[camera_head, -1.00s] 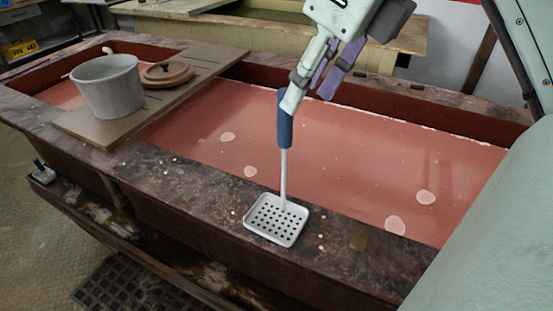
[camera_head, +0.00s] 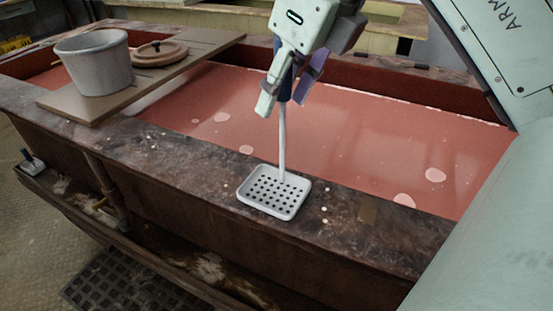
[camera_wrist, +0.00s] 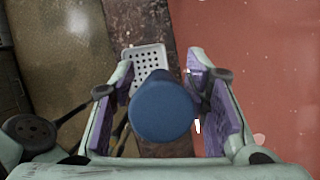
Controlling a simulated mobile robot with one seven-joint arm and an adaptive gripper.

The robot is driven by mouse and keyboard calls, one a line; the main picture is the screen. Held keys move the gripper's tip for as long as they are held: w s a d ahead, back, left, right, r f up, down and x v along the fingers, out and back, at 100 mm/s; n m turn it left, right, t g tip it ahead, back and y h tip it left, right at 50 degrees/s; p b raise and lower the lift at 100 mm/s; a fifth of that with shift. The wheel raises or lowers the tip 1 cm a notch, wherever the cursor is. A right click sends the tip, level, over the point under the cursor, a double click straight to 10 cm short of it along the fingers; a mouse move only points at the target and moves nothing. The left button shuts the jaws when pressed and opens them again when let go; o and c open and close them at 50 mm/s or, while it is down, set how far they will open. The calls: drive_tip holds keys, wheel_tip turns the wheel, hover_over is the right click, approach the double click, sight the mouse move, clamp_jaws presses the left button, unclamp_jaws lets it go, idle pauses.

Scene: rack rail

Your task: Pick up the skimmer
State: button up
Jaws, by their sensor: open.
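The skimmer has a square, white perforated head (camera_head: 274,192) that rests on the stone-like rim of the vat. Its thin shaft rises steeply to a blue handle. In the wrist view the blue handle end (camera_wrist: 163,107) is between my gripper's open fingers (camera_wrist: 160,105), with a gap on both sides; the perforated head (camera_wrist: 148,62) shows beyond it. In the head view my gripper (camera_head: 285,88) is around the handle from above and hides most of it. The purple finger pads face the handle.
The vat's rim (camera_head: 190,158) borders reddish liquid (camera_head: 370,145) with pale floating patches. A grey pot (camera_head: 95,65) and a round brown lid (camera_head: 158,52) sit on a board (camera_head: 120,88) across the vat at the left. A lower ledge runs along the front.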

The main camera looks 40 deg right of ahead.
drive_tip(key=shift+c, duration=0.4)
clamp_jaws()
